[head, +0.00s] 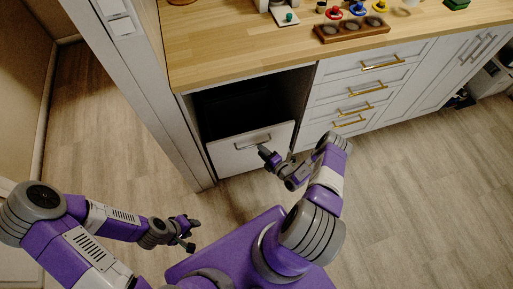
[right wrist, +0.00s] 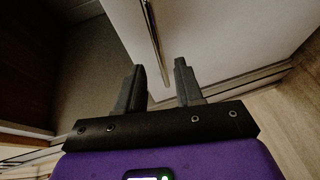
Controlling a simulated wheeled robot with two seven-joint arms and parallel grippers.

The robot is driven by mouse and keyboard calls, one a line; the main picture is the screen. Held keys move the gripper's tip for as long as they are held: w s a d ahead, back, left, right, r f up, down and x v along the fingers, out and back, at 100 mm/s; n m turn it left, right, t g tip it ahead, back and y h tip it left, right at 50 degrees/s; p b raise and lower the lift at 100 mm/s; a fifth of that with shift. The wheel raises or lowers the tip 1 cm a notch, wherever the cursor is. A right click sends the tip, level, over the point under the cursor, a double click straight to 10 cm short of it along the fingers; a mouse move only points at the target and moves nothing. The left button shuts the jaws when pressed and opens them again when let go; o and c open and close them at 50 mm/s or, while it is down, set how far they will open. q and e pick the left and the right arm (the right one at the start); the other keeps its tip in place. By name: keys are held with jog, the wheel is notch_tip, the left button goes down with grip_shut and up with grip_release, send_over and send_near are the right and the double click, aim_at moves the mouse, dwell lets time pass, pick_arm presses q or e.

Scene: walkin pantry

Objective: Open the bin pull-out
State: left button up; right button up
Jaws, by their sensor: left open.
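The bin pull-out (head: 228,156) is a white front panel low in the left end of the counter, with a dark opening above it. How far out it stands is hard to tell. Its metal bar handle (head: 253,142) is near the panel's top; in the right wrist view the handle (right wrist: 152,30) runs down toward the gap between my fingers. My right gripper (head: 268,158) is just in front of the panel, below and right of the handle; its fingers (right wrist: 160,85) are apart and hold nothing. My left gripper (head: 190,232) is open and empty, over the floor.
White drawers (head: 362,85) with brass handles stand right of the opening. The wooden counter (head: 230,50) carries a wooden holder (head: 352,29) and small colourful items. A pale post (head: 140,80) borders the cabinet on the left. The floor (head: 430,170) at right is clear.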

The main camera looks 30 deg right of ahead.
jog(key=shift+b+x, duration=0.55)
jog(key=shift+x, duration=1.7)
jog(key=shift+c, duration=0.5)
grip_shut()
